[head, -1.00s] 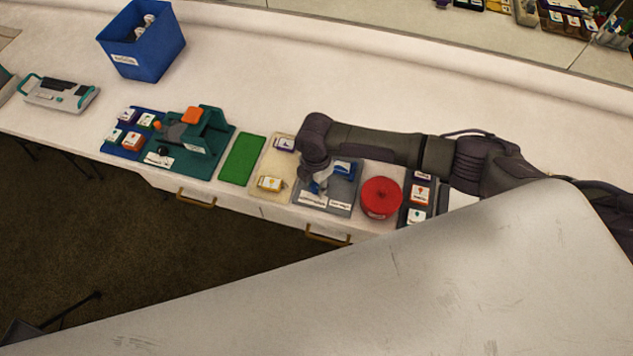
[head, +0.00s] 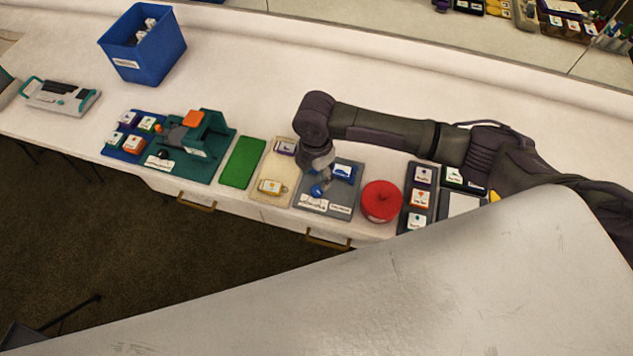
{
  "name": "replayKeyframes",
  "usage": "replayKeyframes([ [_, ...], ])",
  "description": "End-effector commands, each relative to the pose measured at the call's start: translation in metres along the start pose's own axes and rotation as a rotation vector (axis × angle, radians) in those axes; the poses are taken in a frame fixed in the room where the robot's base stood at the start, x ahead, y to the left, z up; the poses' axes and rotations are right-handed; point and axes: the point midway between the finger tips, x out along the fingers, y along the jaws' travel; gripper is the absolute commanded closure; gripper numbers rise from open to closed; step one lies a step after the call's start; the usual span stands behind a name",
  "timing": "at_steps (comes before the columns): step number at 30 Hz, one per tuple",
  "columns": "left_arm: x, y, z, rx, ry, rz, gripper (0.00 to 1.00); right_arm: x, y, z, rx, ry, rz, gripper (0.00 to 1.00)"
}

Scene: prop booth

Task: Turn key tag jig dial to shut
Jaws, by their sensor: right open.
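A teal jig (head: 215,128) with an orange block (head: 193,118) on top stands left of the middle of the counter. A small black knob (head: 163,155) and a white label sit at its front; the dial's setting is too small to read. My right gripper (head: 324,184) is open and points down over a grey board (head: 327,167), well to the right of the jig. A small blue piece (head: 318,190) lies at or just under its fingertips; I cannot tell if they touch. My left gripper is not in view.
A blue mat (head: 118,146) with several tags lies left of the jig. A green mat (head: 242,162), a cream tray (head: 277,169) and a red round thing (head: 381,201) stand along the front. A blue bin (head: 145,52) stands behind.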

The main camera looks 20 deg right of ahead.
Motion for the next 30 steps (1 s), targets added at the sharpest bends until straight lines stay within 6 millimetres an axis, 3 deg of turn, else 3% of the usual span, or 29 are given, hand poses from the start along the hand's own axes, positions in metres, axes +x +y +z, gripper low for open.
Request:
replayKeyframes([
  [3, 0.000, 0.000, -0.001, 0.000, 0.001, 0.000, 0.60, -0.024, 0.001, 0.001, 0.001, 0.000, 0.003, 0.42],
  [9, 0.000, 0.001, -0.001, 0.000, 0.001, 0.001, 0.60, -0.047, 0.001, 0.000, 0.001, 0.000, 0.001, 0.42],
  [30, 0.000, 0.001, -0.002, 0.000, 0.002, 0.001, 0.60, -0.050, 0.000, 0.000, 0.001, 0.001, -0.001, 0.42],
])
